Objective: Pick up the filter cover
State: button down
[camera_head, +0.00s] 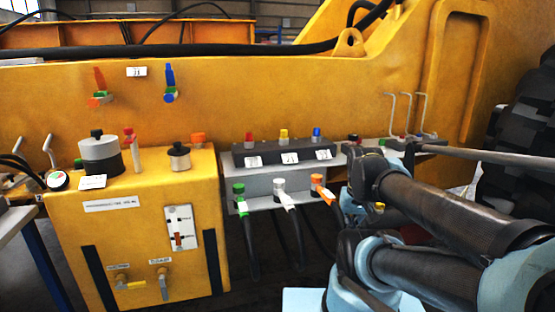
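The yellow tank (140,240) stands at the left with several fittings on its top. A wide grey cylinder with a black knob (99,155) sits upright there, with a white tag in front of it. A smaller dark round cap with a knob (178,157) sits to its right. Either may be the filter cover; I cannot read a label that says which. My gripper (364,165) seems to be the dark end of my arm, right of the grey valve block and well apart from both. Its fingers are not clear, so I cannot tell whether it is open or shut.
A grey valve block (262,189) with coloured caps and hanging hoses stands between the tank and my arm. Thin levers (421,112) rise behind my arm. A gauge (59,181) sits at the tank's left edge.

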aim_at(99, 147)
jog(key=u, duration=1.95)
